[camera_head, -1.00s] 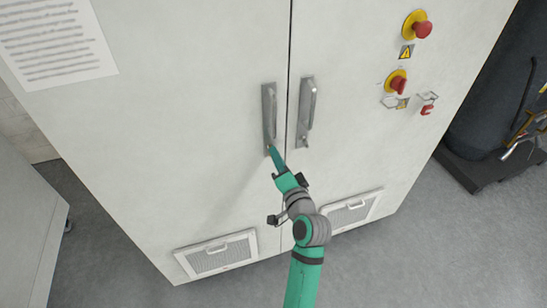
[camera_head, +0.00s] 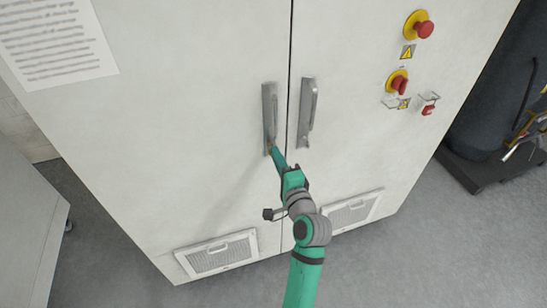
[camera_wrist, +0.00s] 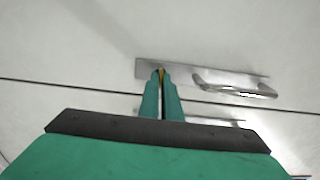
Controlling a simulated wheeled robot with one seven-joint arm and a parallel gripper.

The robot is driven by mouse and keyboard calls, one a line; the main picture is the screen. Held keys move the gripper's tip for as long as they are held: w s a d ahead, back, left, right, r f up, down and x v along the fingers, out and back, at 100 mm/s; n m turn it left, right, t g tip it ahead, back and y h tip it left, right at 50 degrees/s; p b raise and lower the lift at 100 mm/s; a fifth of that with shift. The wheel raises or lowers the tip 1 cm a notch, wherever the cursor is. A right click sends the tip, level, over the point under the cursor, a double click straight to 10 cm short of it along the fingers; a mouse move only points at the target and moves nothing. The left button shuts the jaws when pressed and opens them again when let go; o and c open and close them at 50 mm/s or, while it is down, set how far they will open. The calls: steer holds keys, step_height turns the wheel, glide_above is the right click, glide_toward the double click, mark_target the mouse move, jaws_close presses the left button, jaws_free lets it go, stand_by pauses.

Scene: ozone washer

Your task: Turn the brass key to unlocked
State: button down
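The brass key (camera_wrist: 161,73) shows as a small brass-coloured sliver between my fingertips in the wrist view. It sits at one end of the metal plate of the left door handle (camera_head: 269,112), the lower end in the head view. My gripper (camera_head: 272,150) reaches up to that end. In the wrist view my gripper (camera_wrist: 161,80) has its two green fingers close together, shut on the key. The fingers hide most of the key, so its exact angle cannot be told.
The right door handle (camera_head: 307,112) stands close beside, across the door seam. Red and yellow switches (camera_head: 424,29) are at the upper right of the cabinet. Vent grilles (camera_head: 216,255) sit low on the doors. A dark cylinder (camera_head: 500,95) stands at the right.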

steer(key=shift+a+f, duration=0.1)
steer(key=shift+a, duration=0.15)
steer(key=shift+a, duration=0.3)
steer(key=c, duration=2.1)
jaws_free()
steer(key=shift+o, duration=0.6)
steer(key=shift+d, duration=0.4)
steer(key=v, duration=1.1)
steer(key=shift+d, duration=0.2)
